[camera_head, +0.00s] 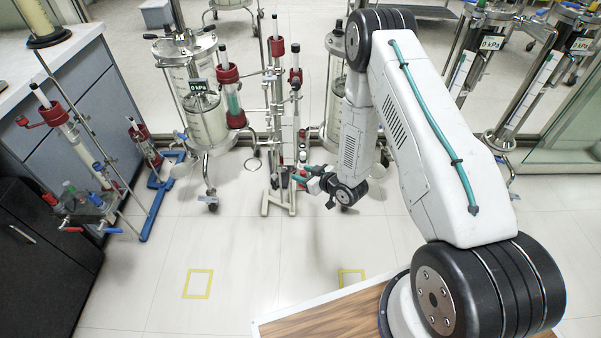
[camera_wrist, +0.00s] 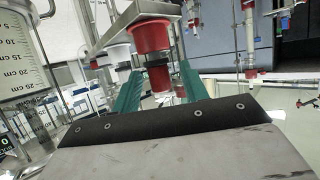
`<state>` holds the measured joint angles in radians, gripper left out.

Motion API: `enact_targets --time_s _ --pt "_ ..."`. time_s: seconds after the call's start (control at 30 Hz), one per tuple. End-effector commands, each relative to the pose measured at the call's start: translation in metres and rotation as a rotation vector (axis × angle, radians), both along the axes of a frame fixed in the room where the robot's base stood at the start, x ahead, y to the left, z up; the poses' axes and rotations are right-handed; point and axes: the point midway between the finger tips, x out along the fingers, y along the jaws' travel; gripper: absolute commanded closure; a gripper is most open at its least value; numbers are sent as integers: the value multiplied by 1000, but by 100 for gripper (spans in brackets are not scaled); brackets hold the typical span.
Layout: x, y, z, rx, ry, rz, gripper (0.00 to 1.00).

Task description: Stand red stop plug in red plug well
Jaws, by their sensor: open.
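A red cup-shaped piece (camera_wrist: 150,36) shows in the wrist view, at the edge of a metal rack (camera_wrist: 105,38). Below it are a dark band and a darker red lower part (camera_wrist: 158,79). I cannot tell surely which of these is the red stop plug and which the red plug well, or whether they are one piece. My gripper (camera_wrist: 160,88) is open, its green fingers on either side of the lower red part, with no grip visible. In the head view my gripper (camera_head: 293,177) is low at the stand, where the small red parts (camera_head: 302,157) are hard to make out.
A white cup (camera_wrist: 117,51) sits beside the red one in the rack. A metal stand with red-capped columns (camera_head: 277,95) rises behind my gripper. Glass vessels (camera_head: 203,115) stand at its left, and a blue-footed stand (camera_head: 158,190) farther left. The floor in front is clear, with yellow squares (camera_head: 198,270).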

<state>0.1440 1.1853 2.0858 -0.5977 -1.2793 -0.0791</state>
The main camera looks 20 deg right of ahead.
Motion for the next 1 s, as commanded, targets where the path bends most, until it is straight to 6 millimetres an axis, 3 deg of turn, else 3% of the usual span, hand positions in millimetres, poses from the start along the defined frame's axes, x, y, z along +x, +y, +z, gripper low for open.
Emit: enact_targets --time_s 0.2,0.33,1.0 --pt "-30 -17 15 1 1 -4 56" --pt "-40 -22 20 1 -1 -1 56" --pt "-46 -23 16 -7 27 1 56"
